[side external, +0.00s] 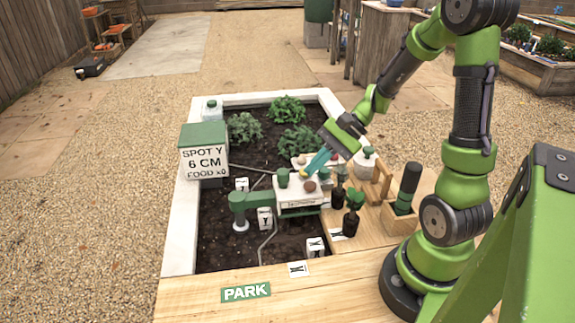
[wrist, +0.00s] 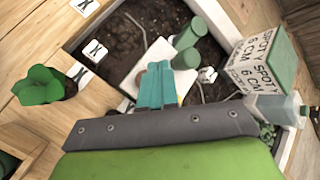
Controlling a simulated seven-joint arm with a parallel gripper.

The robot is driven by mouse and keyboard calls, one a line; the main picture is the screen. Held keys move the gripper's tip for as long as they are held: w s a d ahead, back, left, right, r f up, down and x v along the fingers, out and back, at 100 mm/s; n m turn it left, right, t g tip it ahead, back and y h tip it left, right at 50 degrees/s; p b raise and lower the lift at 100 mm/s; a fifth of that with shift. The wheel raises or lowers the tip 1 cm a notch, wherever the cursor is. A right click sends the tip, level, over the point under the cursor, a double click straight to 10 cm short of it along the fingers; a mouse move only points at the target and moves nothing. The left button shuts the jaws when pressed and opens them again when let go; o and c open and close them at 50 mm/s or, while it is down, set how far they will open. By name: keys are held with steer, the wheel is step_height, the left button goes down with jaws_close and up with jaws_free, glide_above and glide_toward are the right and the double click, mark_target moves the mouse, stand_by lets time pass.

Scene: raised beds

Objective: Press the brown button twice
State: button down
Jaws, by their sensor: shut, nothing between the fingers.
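The brown button (side external: 310,186) is a small round cap on top of a white control box (side external: 300,198) in the soil bed. A green knob (side external: 283,177) stands to its left on the same box. My gripper (side external: 308,174) is shut and empty, its teal fingers slanting down to just above the brown button; I cannot tell if they touch it.
A sign box reading "SPOTY 6 CM" (side external: 204,160) stands on the bed's left edge. Leafy plants (side external: 287,108) grow behind. Small potted plants (side external: 353,215) and a wooden tool holder (side external: 400,217) stand close on the right.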

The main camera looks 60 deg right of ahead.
mark_target(315, 184)
steer(key=shift+r, duration=1.95)
stand_by(1.0)
step_height(315, 184, up, 4)
steer(key=shift+f, duration=0.1)
steer(key=shift+f, duration=0.15)
steer(key=shift+f, duration=4.3)
steer(key=shift+f, duration=0.4)
